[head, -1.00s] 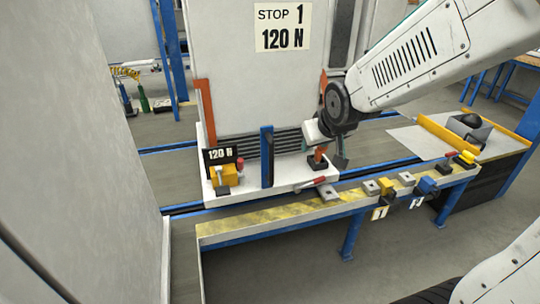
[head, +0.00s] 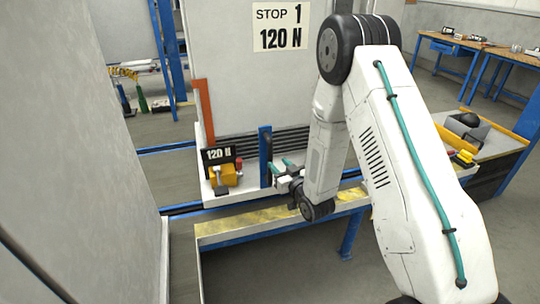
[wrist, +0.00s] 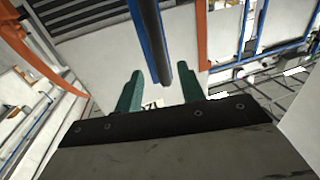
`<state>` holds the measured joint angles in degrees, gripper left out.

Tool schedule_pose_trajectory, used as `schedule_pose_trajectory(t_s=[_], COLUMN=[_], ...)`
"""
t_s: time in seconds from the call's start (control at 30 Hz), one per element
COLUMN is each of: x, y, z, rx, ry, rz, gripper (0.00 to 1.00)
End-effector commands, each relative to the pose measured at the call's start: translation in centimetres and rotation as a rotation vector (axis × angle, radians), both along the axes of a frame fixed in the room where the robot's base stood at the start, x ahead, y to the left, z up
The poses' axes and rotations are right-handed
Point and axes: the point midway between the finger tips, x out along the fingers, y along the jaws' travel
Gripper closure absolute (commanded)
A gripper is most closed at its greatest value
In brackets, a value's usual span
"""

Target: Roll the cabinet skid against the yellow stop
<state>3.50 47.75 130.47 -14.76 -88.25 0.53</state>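The cabinet skid (head: 217,199) is a white base carrying a tall grey cabinet (head: 230,60) marked "STOP 1 120 N". A blue post (head: 265,155) stands at its front edge, left of my gripper. My gripper (head: 281,167) has green fingers, spread apart. In the wrist view the blue and dark post (wrist: 151,40) appears in the gap between the open fingers (wrist: 159,75), with no contact visible. A yellow block (head: 224,175) with a "120 N" sign and red knob sits on the skid's left. Which yellow part is the stop I cannot tell; my arm hides much of the right side.
A yellow-striped bench edge (head: 235,223) runs in front of the skid, with blue rails (head: 185,208) beside it. A grey wall or panel (head: 90,150) fills the left. A yellow and red part (head: 463,158) and a tray with yellow edges (head: 520,122) are at right.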

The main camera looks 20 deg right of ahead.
Motion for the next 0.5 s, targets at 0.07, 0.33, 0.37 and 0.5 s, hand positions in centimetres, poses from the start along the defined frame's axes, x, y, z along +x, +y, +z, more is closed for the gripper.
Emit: schedule_pose_trajectory(t_s=[0.07, 0.33, 0.37, 0.5], x=[0.9, 5.2, 5.6, 6.8], y=[0.3, 1.1, 1.1, 1.4], z=[0.0, 0.1, 0.1, 0.1], rx=[0.000, 0.001, 0.001, 0.000], ry=[-0.004, -0.003, -0.003, -0.002], rz=[0.002, 0.001, 0.001, 0.001], gripper=[0.61, 0.61, 0.61, 0.61])
